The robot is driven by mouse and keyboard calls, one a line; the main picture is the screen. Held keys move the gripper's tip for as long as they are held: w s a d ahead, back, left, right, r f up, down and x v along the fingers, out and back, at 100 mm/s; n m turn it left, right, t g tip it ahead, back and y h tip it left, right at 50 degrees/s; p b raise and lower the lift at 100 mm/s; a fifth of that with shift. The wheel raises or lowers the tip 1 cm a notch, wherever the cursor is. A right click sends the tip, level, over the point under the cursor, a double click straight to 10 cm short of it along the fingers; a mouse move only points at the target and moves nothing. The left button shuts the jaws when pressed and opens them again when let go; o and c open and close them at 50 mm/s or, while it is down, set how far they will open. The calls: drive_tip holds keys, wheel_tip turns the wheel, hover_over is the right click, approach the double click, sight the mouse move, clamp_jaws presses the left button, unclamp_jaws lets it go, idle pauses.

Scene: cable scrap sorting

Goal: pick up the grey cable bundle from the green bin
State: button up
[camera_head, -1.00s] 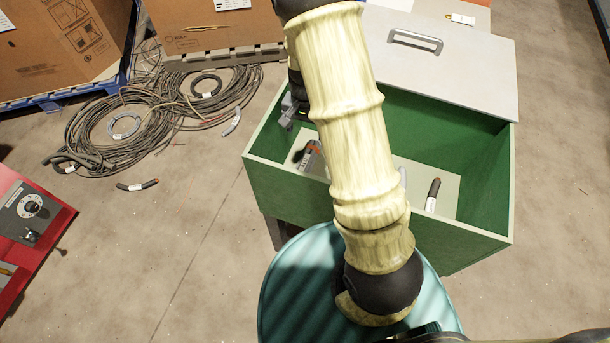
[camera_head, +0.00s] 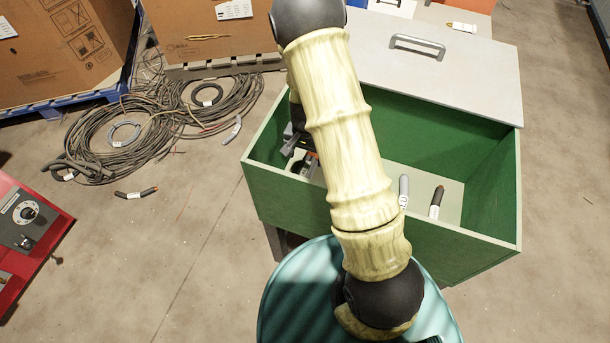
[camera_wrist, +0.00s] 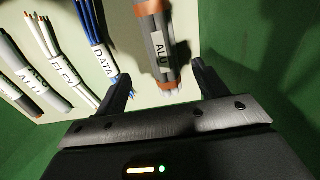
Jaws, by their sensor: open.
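A thick grey cable bundle (camera_wrist: 158,45) with orange-brown bands and a white label reading ALU lies on the pale floor of the green bin (camera_head: 330,208). In the wrist view it lies ahead of my gripper (camera_wrist: 163,82), its near end close to the gap between the two fingers. My gripper is open with nothing between the fingers. In the head view my gripper (camera_head: 296,140) is inside the bin's left end, partly hidden by my arm. The bundle is mostly hidden there.
In the wrist view, blue cables (camera_wrist: 92,30) labelled DATA, white cables (camera_wrist: 52,45) and another grey piece (camera_wrist: 38,78) lie left of the bundle. Green bin walls stand close by. A pale lid (camera_head: 440,65) covers the bin's back. Loose cable coils (camera_head: 120,130) lie on the floor.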

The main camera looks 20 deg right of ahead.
sight(305, 170)
drive_tip(key=shift+f, duration=1.8)
drive_tip(key=shift+b, duration=0.3)
wheel_tip(305, 170, down, 5)
drive_tip(key=shift+w+a+f+b, duration=0.1)
drive_tip(key=shift+f+b, duration=0.05)
drive_tip(key=shift+b, duration=0.55)
drive_tip(key=shift+c, duration=0.2)
drive_tip(key=c, duration=1.4)
